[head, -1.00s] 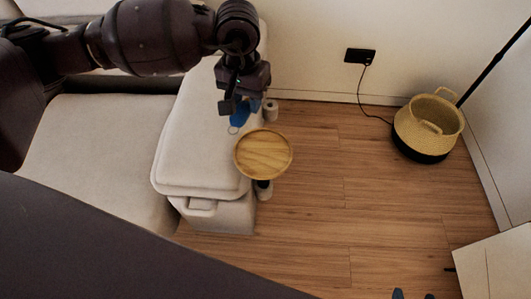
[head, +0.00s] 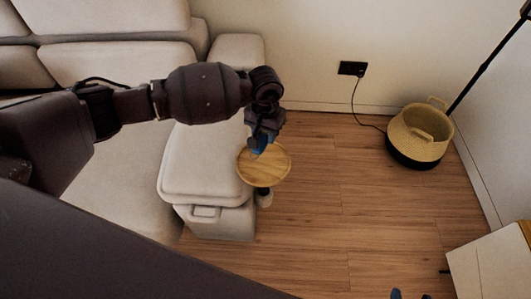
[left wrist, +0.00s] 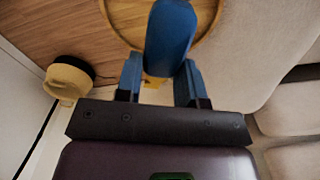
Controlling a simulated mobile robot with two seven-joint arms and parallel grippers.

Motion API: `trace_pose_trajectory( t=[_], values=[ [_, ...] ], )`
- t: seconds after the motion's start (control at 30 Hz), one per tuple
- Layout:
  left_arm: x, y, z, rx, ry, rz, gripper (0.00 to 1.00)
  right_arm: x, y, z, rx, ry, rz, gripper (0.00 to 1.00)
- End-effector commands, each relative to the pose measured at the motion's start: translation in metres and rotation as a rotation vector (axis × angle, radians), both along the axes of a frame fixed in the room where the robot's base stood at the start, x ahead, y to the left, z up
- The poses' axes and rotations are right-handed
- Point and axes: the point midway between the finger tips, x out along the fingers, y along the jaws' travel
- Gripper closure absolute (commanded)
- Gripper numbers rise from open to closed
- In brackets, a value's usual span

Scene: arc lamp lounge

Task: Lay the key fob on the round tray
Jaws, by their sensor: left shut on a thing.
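My left gripper (head: 258,143) is shut on the blue key fob, which shows in the left wrist view (left wrist: 171,30) between the two blue fingers and sticks out past them. In the head view, the arm hides most of the fob. The round wooden tray (head: 266,172) has a raised rim and stands on a dark stem beside the sofa arm. The gripper and fob are over its far left part. The tray's rim (left wrist: 214,20) is behind the fob in the left wrist view. I cannot tell whether the fob touches it.
The pale sofa arm (head: 205,165) is directly left of the tray. A woven basket (head: 420,135) stands far right by a dark lamp pole (head: 490,57). A white cabinet (head: 490,270) is at lower right. The wooden floor (head: 340,200) between is clear.

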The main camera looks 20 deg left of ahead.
Motion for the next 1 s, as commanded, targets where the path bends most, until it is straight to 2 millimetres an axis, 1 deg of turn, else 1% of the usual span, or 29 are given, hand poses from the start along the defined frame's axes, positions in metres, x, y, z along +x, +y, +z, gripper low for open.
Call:
trace_pose_trajectory(
  t=[0.03, 0.1, 0.2, 0.3, 0.47, 0.57, 0.7, 0.8, 1.0],
  values=[
    [-0.002, 0.0, -0.016, 0.0, 0.008, 0.001, 0.88, -0.001, -0.001, -0.003, -0.003, 0.005, 0.003, 0.4],
    [-0.002, -0.001, -0.03, 0.0, 0.007, 0.0, 0.88, -0.001, -0.002, -0.006, -0.007, 0.009, 0.006, 0.4],
    [-0.001, 0.0, -0.044, 0.0, 0.005, 0.001, 0.88, -0.002, -0.003, -0.009, -0.01, 0.014, 0.008, 0.4],
    [0.0, 0.0, -0.052, -0.001, 0.003, 0.0, 0.88, -0.001, -0.003, -0.01, -0.011, 0.014, 0.009, 0.4],
    [0.0, 0.0, -0.058, 0.0, 0.001, 0.0, 0.88, 0.002, -0.002, -0.008, -0.009, 0.007, 0.01, 0.4],
    [-0.001, 0.0, -0.069, -0.001, 0.004, 0.001, 0.88, 0.003, -0.002, -0.009, -0.007, 0.006, 0.009, 0.4],
    [-0.001, -0.001, -0.09, -0.001, 0.005, 0.0, 0.88, 0.002, -0.001, -0.013, -0.004, 0.011, 0.008, 0.4],
    [-0.001, 0.0, -0.098, 0.0, 0.004, 0.001, 0.88, 0.002, 0.0, -0.015, -0.003, 0.013, 0.006, 0.4],
    [0.0, 0.0, -0.097, 0.001, -0.001, 0.0, 0.88, 0.002, -0.001, -0.014, -0.003, 0.012, 0.004, 0.4]
  ],
)
